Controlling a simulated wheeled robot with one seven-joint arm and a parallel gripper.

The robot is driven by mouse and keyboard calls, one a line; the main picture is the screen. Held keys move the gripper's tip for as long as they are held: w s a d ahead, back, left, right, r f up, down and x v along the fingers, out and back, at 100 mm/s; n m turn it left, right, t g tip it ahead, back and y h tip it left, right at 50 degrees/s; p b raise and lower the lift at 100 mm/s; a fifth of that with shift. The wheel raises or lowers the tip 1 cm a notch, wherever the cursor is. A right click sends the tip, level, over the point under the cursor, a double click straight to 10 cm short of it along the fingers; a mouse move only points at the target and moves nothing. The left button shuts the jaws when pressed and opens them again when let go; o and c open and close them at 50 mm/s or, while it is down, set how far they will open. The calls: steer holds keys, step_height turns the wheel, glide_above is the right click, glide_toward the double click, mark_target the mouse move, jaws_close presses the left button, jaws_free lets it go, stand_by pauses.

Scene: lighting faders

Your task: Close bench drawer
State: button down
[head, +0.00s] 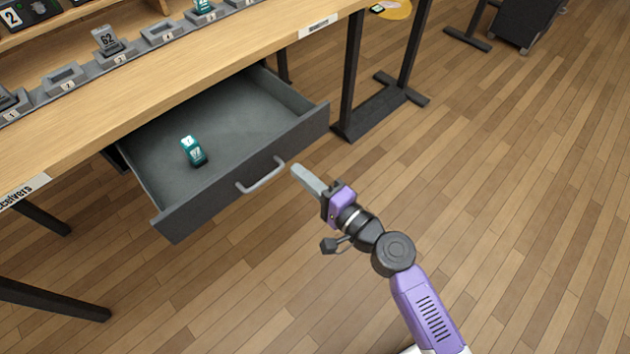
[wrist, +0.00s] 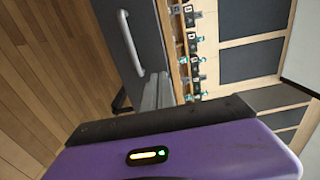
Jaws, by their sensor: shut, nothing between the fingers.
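The dark grey bench drawer (head: 215,196) stands pulled out from under the wooden bench in the head view. Its front carries a light grey bar handle (head: 261,176). The drawer front (wrist: 150,40) and handle (wrist: 131,42) also show in the wrist view. A teal and white device (head: 193,151) lies inside the drawer. My gripper (head: 295,170) is shut and empty. Its fingertips are just right of the handle, near the drawer front. In the wrist view the fingers (wrist: 157,92) point toward the drawer front. I cannot tell whether they touch it.
The wooden bench top (head: 190,85) overhangs the drawer and bears a row of numbered grey cradles (head: 122,54). Dark bench legs (head: 352,75) stand right of the drawer. The wood floor (head: 520,200) to the right is clear.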

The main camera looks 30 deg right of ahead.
mark_target(271, 148)
steer(key=x, duration=0.7)
steer(key=shift+w+a+p, duration=0.1)
steer(key=shift+w+p, duration=0.1)
steer(key=shift+p, duration=0.15)
steer(key=shift+w, duration=0.1)
